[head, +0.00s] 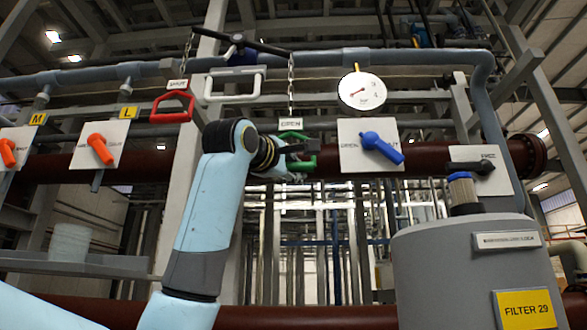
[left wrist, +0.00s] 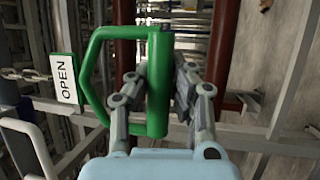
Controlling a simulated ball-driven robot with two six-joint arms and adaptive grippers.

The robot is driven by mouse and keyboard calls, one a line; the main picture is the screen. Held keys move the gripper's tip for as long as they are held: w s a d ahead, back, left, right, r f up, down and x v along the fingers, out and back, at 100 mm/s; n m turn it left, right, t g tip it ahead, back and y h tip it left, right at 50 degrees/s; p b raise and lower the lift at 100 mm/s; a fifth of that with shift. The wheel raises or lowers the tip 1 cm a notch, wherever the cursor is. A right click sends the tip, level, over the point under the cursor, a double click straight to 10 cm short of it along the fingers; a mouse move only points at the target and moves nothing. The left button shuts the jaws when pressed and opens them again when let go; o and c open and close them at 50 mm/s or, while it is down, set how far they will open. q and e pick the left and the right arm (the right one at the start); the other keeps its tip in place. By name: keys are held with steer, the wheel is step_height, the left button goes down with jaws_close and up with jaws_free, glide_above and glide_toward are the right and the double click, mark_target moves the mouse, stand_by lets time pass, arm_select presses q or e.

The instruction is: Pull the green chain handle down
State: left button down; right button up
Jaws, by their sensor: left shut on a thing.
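The green chain handle (head: 309,160) hangs on a chain (head: 291,85) below a small "OPEN" sign (head: 291,124) in the head view. In the left wrist view the green handle (left wrist: 158,82) fills the middle, with its "OPEN" sign (left wrist: 65,78) to the left. My left gripper (head: 290,160) is at the handle, and its arm partly hides it. In the left wrist view my left gripper (left wrist: 160,85) has one finger on each side of the handle's straight bar and is shut on it. My right gripper is in neither view.
A red handle (head: 173,106) with a "SHUT" sign hangs on another chain to the left. A white handle-like frame (head: 235,84) is between them. A gauge (head: 362,91), a blue valve lever (head: 381,147) and a grey filter tank (head: 455,270) are to the right.

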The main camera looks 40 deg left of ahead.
arm_select(q)
steer(key=shift+w+f, duration=0.15)
steer(key=shift+f, duration=0.3)
steer(key=c, duration=1.3)
jaws_free()
steer(key=shift+c, duration=0.2)
steer(key=shift+o, duration=1.1)
steer(key=shift+r, duration=0.2)
steer(key=v, duration=1.2)
